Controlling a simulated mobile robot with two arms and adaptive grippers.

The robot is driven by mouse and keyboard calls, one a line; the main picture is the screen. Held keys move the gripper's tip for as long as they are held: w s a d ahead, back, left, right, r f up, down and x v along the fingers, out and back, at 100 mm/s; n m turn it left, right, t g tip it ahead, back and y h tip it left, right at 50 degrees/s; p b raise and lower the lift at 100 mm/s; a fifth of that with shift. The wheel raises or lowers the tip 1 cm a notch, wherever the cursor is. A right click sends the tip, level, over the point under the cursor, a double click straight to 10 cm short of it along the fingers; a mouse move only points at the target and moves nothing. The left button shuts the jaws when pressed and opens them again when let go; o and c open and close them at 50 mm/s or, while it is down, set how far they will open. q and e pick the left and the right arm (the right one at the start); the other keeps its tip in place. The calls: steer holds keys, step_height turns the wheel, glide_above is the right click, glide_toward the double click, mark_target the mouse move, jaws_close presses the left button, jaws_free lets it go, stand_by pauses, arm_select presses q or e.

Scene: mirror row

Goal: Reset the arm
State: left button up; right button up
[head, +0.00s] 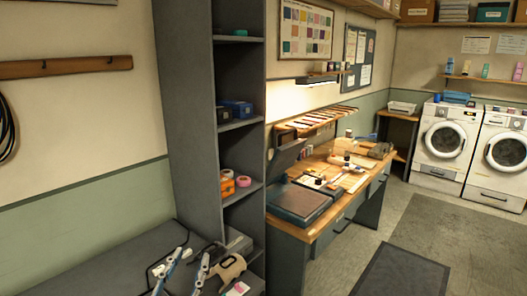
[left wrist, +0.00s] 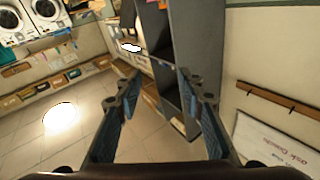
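My left gripper (head: 195,257) is at the bottom left of the head view, in front of a dark grey surface. Its two fingers with blue pads are apart. The left wrist view also shows the left gripper (left wrist: 158,85) open, with nothing between its fingers. The tall grey shelf unit (left wrist: 195,50) shows beyond the fingertips there. My right gripper is in neither view.
The grey shelf unit (head: 182,100) stands just right of the left gripper. A tan object (head: 231,267) lies close by the fingers. A wooden workbench (head: 322,222) and washing machines (head: 446,140) are further right. Floor (head: 425,215) is open in front of them.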

arm_select(q)
steer(key=s+a+f+n+g+y, duration=0.1)
steer(key=s+a+f+g+y, duration=0.15)
steer(key=f, duration=0.35)
steer(key=s+a+f+n+g+y, duration=0.1)
steer(key=s+a+f+n+g, duration=0.15)
steer(key=f, duration=0.35)
steer(key=s+f+m+g, duration=0.1)
steer(key=s+f+g, duration=0.35)
steer(key=s, duration=0.35)
steer(key=s+d+f+m+g+h, duration=0.1)
steer(key=s+f+g, duration=0.2)
steer(key=s+f, duration=0.4)
steer(key=s+f+g, duration=0.3)
steer(key=s+f, duration=0.1)
steer(key=s, duration=0.6)
step_height(320, 180, down, 24)
steer(key=f+g, duration=0.1)
steer(key=s+a+f+g, duration=0.1)
steer(key=s+a+f, duration=0.2)
steer(key=s+f, duration=1.5)
steer(key=shift+m+g, duration=0.35)
